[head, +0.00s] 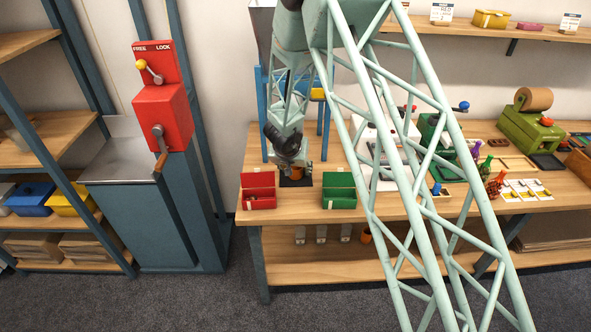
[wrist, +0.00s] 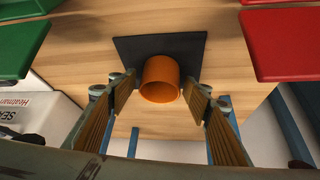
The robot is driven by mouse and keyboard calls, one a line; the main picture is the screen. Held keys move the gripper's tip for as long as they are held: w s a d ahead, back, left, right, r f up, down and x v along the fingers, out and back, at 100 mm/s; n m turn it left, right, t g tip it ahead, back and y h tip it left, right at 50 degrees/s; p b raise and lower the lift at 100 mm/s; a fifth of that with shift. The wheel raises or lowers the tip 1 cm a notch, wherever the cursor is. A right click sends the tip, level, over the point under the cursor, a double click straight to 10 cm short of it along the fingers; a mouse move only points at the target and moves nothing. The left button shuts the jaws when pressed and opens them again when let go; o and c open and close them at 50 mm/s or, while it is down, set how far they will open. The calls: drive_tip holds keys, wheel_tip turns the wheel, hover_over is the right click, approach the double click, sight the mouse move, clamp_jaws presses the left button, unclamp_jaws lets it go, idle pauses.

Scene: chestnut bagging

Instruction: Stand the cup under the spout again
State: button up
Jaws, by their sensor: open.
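The orange cup (wrist: 161,70) stands on a dark square mat (wrist: 121,47) on the wooden table and appears upright. It also shows small in the head view (head: 297,173), partly covered by my gripper. My gripper (wrist: 160,88) is open, with one finger on each side of the cup. Small gaps seem to show between fingers and cup; I cannot tell whether either touches. The grey hopper (head: 261,24) on blue legs is at the back, mostly behind my arm. Its spout is hidden, so I cannot tell how the cup lines up with it.
A red bin (head: 258,204) stands left of the mat and a green bin (head: 339,203) right of it, both close in. Blue legs (head: 265,117) rise behind. A white machine (head: 372,160) stands further right. Another orange cup (head: 366,236) sits on the lower shelf.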

drive_tip(key=p+v, duration=0.3)
drive_tip(key=v, duration=0.8)
drive_tip(key=shift+s+r, duration=0.3)
drive_tip(key=shift+r, duration=0.05)
drive_tip(key=shift+a, duration=0.1)
drive_tip(key=shift+r, duration=0.15)
idle(0.5)
